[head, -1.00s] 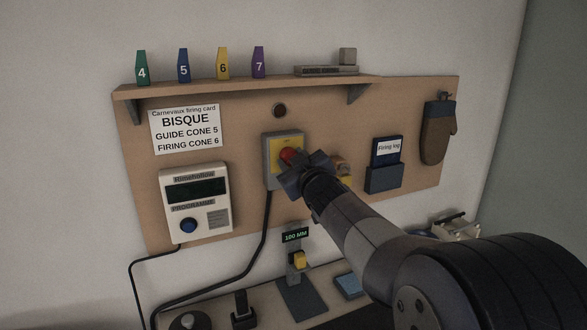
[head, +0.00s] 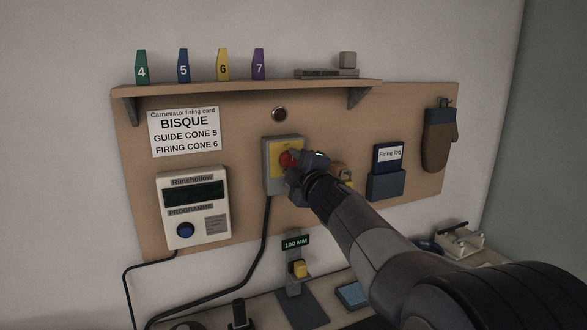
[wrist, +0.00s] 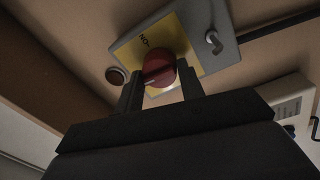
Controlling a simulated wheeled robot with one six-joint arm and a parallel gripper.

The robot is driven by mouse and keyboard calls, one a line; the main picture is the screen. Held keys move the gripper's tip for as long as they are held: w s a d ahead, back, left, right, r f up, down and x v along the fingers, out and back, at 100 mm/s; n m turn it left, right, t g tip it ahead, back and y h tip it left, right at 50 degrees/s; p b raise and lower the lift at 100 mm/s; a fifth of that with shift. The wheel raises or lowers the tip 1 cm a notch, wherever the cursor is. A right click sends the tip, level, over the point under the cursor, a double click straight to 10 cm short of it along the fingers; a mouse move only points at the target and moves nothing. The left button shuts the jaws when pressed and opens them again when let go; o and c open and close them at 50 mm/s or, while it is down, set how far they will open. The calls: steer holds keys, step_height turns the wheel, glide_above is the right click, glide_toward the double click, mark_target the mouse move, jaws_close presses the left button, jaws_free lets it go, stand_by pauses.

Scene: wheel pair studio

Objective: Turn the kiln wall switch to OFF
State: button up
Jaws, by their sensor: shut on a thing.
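The kiln wall switch is a grey box (head: 268,178) with a yellow plate and a round red knob (head: 286,159), fixed to the brown wall board. My gripper (head: 297,164) reaches it from the lower right and covers part of the plate. In the wrist view, the red knob (wrist: 158,69) sits between the two dark fingers of my gripper (wrist: 160,84), which is shut on it. A pale pointer line shows on the knob. An ON label (wrist: 145,42) appears upside down on the plate; no OFF label is visible.
A controller box (head: 193,210) hangs left of the switch, with a black cable (head: 267,225) below the switch. A firing log pocket (head: 386,184) and a mitt (head: 439,140) are to the right. A shelf (head: 245,88) with numbered cones runs above. Tools stand on the bench below.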

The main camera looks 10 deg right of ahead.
steer(key=shift+f+n, duration=0.15)
steer(key=shift+n, duration=0.35)
steer(key=o, duration=1)
steer(key=v, duration=1)
steer(key=shift+s+d, duration=0.1)
steer(key=shift+s, duration=0.3)
